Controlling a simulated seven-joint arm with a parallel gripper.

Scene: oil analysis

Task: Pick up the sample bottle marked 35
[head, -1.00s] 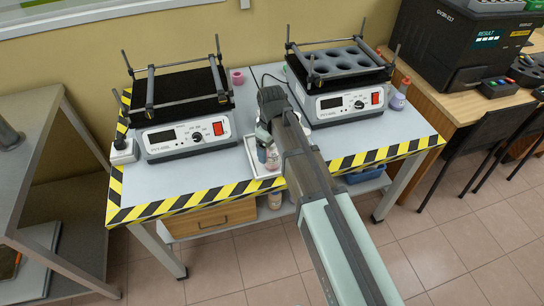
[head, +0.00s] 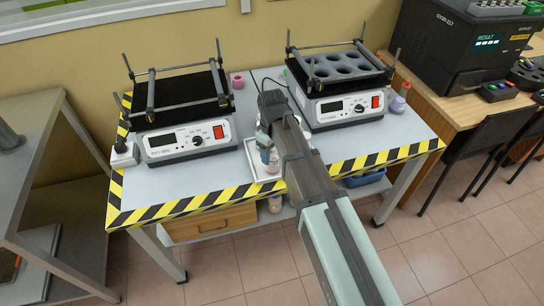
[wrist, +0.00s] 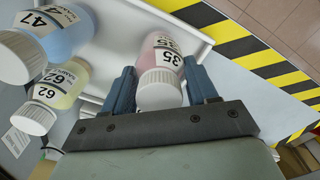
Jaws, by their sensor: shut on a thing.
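The sample bottle marked 35 (wrist: 161,62) is pinkish with a white cap and sits between the two blue fingers of my gripper (wrist: 165,88) in the wrist view. The gripper is shut on it. The bottle also shows in the head view (head: 273,168), partly hidden by my gripper (head: 267,154), over the white tray (head: 251,161). I cannot tell whether its base touches the tray. A blue bottle marked 47 (wrist: 66,31) and a yellowish bottle marked 62 (wrist: 57,90) stand left of it in the wrist view.
One hotplate device (head: 187,140) stands left of the tray, and another with a holed rack (head: 345,105) stands to the right. A striped yellow-black edge (head: 200,199) borders the table front.

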